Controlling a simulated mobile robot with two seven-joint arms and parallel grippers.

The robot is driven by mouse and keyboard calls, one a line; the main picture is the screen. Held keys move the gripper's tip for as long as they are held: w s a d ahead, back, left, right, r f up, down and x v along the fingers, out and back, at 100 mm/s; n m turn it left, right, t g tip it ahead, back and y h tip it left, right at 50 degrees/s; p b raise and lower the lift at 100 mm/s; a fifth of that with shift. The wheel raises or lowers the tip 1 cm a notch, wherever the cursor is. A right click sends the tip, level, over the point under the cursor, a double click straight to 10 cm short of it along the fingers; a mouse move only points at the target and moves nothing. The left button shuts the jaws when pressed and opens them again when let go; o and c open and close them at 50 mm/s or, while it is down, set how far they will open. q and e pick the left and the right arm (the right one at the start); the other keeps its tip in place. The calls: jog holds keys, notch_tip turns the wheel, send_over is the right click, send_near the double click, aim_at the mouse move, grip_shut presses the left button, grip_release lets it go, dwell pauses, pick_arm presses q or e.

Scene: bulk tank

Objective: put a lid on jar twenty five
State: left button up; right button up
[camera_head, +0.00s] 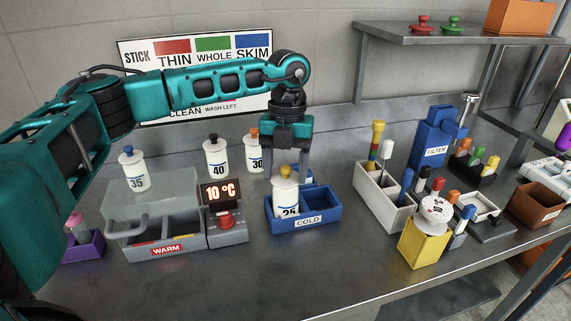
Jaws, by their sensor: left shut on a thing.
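Jar twenty five (287,208), white with a "25" label, stands upright in the blue COLD box (331,217). A lid with a yellow knob (285,172) sits at its top. My left gripper (287,180) reaches straight down over it, with one finger on each side of the jar's top. It is shut on the jar; whether the fingers press on the lid's rim or the jar's body is hard to tell. Red (422,23) and green (452,23) lids lie on the shelf. My right gripper is not in view.
Jars 35 (136,173), 40 (216,160) and 30 (257,161) stand behind. The grey WARM box (165,238) with a 10 °C display (220,193) is at left. A white tool caddy (381,193) and yellow box (424,245) stand at right. The front counter is clear.

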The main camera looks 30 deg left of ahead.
pick_arm(q)
jog(key=shift+f, duration=0.25)
jog(key=o, duration=1.1)
jog(key=shift+r, duration=0.15)
jog(key=r, duration=0.4)
jog(key=w+r, duration=0.1)
jog(key=r, duration=0.7)
jog(key=shift+w+a+r, duration=0.25)
jog(key=shift+a, duration=0.05)
